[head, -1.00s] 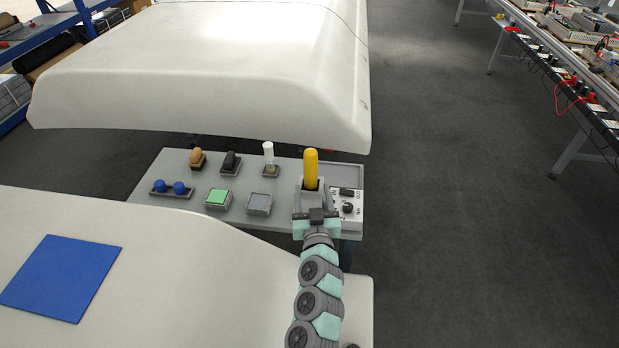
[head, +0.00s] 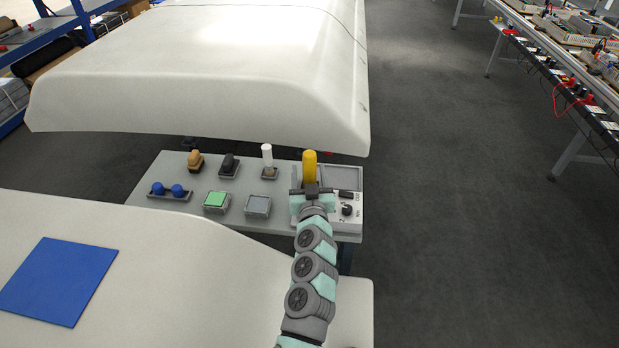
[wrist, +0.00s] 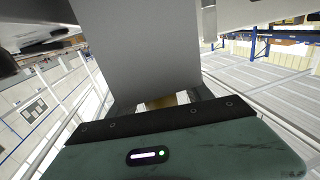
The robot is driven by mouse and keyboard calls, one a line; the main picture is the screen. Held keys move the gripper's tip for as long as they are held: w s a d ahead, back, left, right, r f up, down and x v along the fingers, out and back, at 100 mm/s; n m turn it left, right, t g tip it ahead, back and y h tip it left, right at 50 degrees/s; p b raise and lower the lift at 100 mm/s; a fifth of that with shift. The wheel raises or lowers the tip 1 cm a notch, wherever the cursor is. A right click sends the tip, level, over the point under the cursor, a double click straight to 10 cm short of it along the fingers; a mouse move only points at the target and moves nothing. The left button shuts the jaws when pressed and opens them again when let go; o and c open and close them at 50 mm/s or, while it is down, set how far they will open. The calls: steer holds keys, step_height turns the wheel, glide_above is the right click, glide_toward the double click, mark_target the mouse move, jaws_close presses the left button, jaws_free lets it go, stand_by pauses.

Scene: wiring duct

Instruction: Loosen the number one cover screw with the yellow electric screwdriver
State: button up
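The yellow electric screwdriver (head: 309,166) stands upright at the right end of the grey tool table, just beyond my gripper. My gripper (head: 311,187) is at the screwdriver's near side in the head view, and it hides the screwdriver's lower part. In the wrist view a small yellowish patch (wrist: 183,98) shows at the gap beyond the dark gripper body. Whether the fingers are open or closed on the screwdriver is not visible. The number one cover screw cannot be made out in either view.
A large white curved body (head: 200,75) lies behind. A white surface with a blue square (head: 58,281) is in front.

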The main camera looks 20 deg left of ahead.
jaws_close()
stand_by(0.4)
